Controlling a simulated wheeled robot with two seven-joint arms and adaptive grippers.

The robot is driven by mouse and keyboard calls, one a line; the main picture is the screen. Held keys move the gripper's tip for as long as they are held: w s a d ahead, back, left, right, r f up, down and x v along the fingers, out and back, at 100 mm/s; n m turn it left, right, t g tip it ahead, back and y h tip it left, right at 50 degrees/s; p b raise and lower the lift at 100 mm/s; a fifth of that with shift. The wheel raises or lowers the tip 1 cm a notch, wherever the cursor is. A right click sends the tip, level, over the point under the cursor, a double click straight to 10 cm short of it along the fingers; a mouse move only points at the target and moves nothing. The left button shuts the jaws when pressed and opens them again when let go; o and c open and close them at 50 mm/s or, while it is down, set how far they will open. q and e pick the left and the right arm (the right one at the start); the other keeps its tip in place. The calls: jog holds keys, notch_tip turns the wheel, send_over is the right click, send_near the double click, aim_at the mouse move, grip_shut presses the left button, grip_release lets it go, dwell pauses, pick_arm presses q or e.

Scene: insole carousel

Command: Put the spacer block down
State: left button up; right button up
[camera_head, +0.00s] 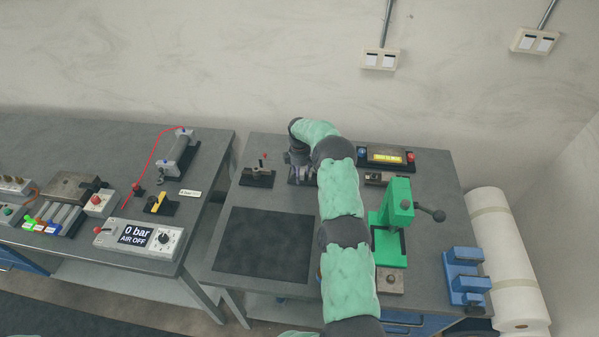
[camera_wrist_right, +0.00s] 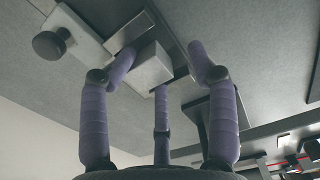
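A small light grey block (camera_wrist_right: 152,68), which looks like the spacer block, shows between the purple fingers of my right gripper (camera_wrist_right: 165,65) in the right wrist view. The fingers are spread. The left finger is close to the block or overlaps it in the picture; a gap shows between the block and the right finger. The block is close to a metal plate or bar, and I cannot tell whether it rests on it. In the head view my right gripper (camera_head: 300,175) is at the back of the right table, and the block cannot be made out there. My left gripper is not in view.
A green press (camera_head: 396,215) stands right of my right arm, with a blue fixture (camera_head: 464,275) further right. A small lever fixture (camera_head: 258,175) is left of the gripper. A black mat (camera_head: 265,243) lies empty at the front left.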

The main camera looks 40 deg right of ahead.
jog(key=shift+r+p, duration=0.35)
jog(key=shift+r, duration=0.2)
notch_tip(320, 180, up, 12)
jog(key=shift+d, duration=0.15)
